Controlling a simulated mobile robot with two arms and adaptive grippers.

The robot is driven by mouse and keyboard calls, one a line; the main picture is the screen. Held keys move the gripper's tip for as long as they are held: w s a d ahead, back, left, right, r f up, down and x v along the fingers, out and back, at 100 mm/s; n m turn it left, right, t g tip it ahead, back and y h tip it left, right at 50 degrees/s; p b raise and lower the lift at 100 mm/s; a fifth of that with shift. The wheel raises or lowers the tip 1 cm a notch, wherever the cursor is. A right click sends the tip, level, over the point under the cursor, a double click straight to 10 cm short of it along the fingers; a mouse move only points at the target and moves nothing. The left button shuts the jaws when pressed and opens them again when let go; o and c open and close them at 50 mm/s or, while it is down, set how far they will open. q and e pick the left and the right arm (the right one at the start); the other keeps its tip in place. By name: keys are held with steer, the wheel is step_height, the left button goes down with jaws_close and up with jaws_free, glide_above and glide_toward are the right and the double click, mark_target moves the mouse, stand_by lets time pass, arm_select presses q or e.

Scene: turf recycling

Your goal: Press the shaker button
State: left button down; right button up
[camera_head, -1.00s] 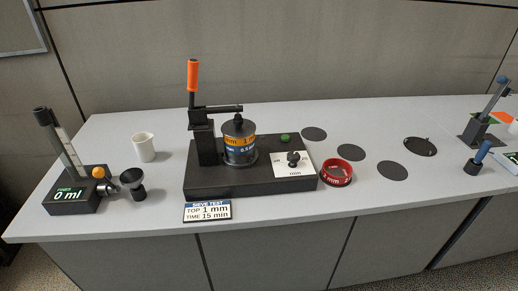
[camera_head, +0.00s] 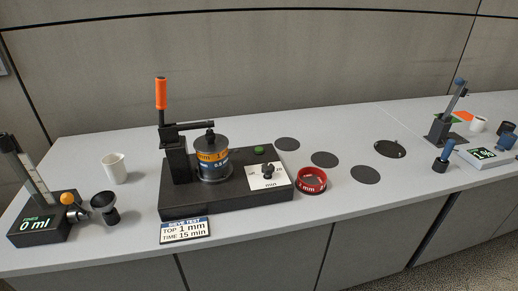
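The shaker (camera_head: 222,199) is a black box standing near the front of the grey bench. A small green button (camera_head: 259,150) sits on its top at the back right. A white panel with a black dial knob (camera_head: 268,171) marked "min" is in front of the button. A stack of sieves (camera_head: 212,160) with orange and blue bands stands on the shaker, beside a black clamp with an upright orange handle (camera_head: 161,94). Neither gripper shows in the head view.
A red sieve ring (camera_head: 311,181) stands right of the shaker, near several dark discs (camera_head: 324,159). A sign (camera_head: 185,230) reads top 1 mm, time 15 min. Left are a white cup (camera_head: 115,169) and a device reading 0 ml (camera_head: 36,224). A scale (camera_head: 487,154) is far right.

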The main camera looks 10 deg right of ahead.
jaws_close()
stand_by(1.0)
